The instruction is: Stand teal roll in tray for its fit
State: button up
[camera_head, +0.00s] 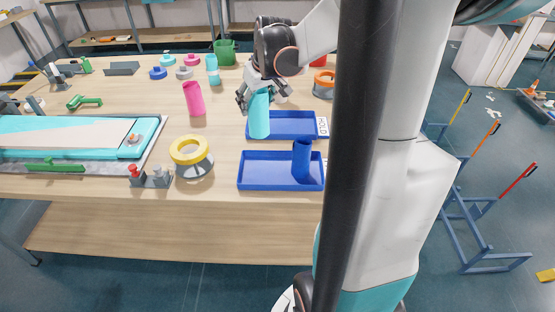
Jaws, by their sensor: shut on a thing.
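My gripper (259,95) is shut on the upper part of a teal roll (259,120), which is upright. The roll's lower end is at the left edge of the farther blue tray (299,124); I cannot tell whether it touches the tray or hangs above it. This tray has a white label on its right end and looks empty in the part that shows. A nearer blue tray (262,184) holds an upright blue roll (302,158) toward its right side. My own arm hides the area right of the trays.
A pink roll (194,98) and a yellow ring on a grey base (190,157) stand left of the trays. A teal and pale panel (70,137) lies at the left. A green container (225,52) and an orange ring (324,84) stand farther back. Bare wood shows between them.

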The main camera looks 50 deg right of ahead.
aim_at(265, 127)
notch_tip(265, 127, down, 18)
jog(key=b, duration=0.5)
jog(key=shift+w+f, duration=0.1)
jog(key=shift+f, duration=0.05)
jog(key=o, duration=1.4)
jog(key=shift+c, duration=0.2)
jog(key=p+v, duration=0.3)
jog(key=v, duration=0.9)
jog(key=shift+p, duration=0.35)
